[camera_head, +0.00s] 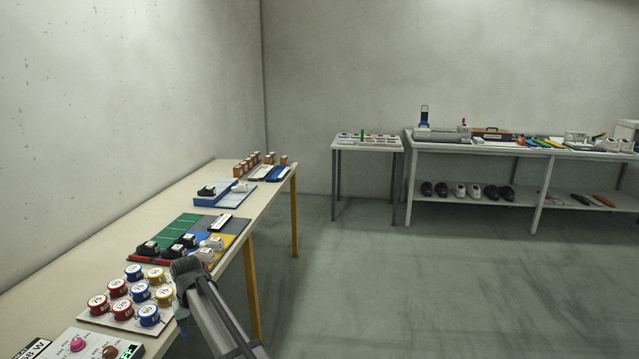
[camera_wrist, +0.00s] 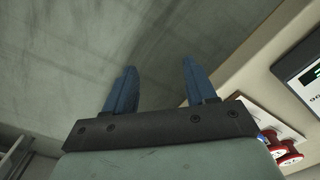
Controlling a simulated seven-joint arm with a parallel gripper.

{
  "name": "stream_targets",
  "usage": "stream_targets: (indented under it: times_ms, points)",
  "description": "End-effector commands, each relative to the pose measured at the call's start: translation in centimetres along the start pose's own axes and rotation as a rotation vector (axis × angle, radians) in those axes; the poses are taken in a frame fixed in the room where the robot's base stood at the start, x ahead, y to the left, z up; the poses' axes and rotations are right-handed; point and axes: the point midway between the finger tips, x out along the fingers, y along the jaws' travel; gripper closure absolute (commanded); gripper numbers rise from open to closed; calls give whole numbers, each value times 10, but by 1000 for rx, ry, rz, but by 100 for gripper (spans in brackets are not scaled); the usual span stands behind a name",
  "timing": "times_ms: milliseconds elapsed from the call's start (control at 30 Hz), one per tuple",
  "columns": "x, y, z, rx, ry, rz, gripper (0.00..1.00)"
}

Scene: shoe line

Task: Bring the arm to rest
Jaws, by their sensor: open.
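In the wrist view my gripper (camera_wrist: 157,88) is open, with its two blue fingers apart and nothing between them. Bare grey floor (camera_wrist: 75,50) lies beyond the fingertips. The table edge shows to the right of the fingers. In the head view my arm reaches up from the bottom, beside the right edge of the long table (camera_head: 60,290).
On the long table stand red, blue and yellow round pieces (camera_head: 117,287), a coloured mat (camera_head: 175,237) with small shoes, and a blue tray (camera_head: 212,197). A small table (camera_head: 366,146) and a workbench (camera_head: 500,147) stand at the back. The floor between is clear.

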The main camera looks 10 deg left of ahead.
Motion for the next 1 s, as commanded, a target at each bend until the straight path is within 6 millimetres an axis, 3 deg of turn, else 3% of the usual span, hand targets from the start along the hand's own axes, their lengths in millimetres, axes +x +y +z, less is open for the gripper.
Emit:
stream_targets:
  times_ms: [33, 200, 500, 800, 1000]
  points:
    - [13, 31, 17, 33, -1, 1, 44]
    - [49, 116, 57, 130, 2, 5, 44]
    - [105, 243, 150, 298, 6, 13, 44]
    - [149, 336, 264, 466, 11, 21, 44]
    - [171, 378, 345, 576, 12, 26, 44]
